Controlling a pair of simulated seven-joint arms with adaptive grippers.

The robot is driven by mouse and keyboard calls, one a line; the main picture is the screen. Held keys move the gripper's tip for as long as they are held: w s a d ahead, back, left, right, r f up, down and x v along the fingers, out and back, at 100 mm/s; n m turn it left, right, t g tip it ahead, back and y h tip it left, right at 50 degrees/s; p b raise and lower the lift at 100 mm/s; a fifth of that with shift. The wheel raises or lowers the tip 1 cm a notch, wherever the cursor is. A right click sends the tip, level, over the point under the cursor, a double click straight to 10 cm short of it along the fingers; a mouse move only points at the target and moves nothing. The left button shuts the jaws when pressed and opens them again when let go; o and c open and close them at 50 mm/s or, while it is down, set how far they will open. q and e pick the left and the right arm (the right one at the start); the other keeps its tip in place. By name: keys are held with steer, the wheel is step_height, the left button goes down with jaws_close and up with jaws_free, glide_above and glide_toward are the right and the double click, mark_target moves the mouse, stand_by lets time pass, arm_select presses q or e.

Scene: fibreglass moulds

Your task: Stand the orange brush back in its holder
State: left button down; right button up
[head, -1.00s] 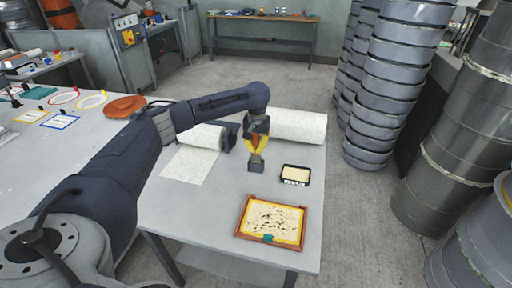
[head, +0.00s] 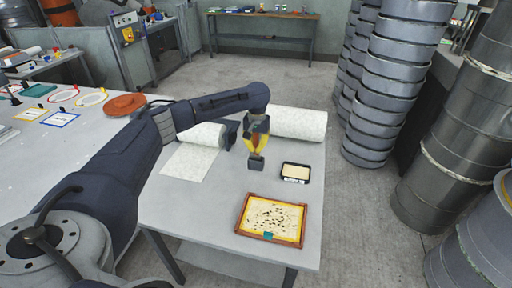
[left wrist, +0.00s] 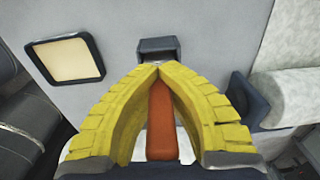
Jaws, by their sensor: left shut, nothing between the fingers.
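The orange brush (left wrist: 161,120) shows as an upright orange handle in the hollow between my left gripper's yellow fingers. Its lower end is hidden by the fingertips. My left gripper (head: 256,151) is shut, its fingertips (left wrist: 157,68) meeting; I cannot tell whether the fingers touch the handle. The holder (head: 256,163), a small dark box, stands on the table right below the fingertips. It also shows just past the fingertips in the left wrist view (left wrist: 157,47). I cannot tell how deep the brush sits in it. My right gripper is not in view.
A small black-rimmed tray (head: 284,178) lies right of the holder, and a wood-framed yellow panel (head: 240,228) lies in front. White fibre rolls (head: 297,124) lie behind and left. An orange disc (head: 125,104) lies at the left. Bare table (head: 205,215) shows left of the panel.

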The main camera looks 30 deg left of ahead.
arm_select(q)
steer(key=c, duration=2.1)
jaws_free()
steer(key=shift+c, duration=0.2)
steer(key=o, duration=0.6)
step_height(320, 180, up, 12)
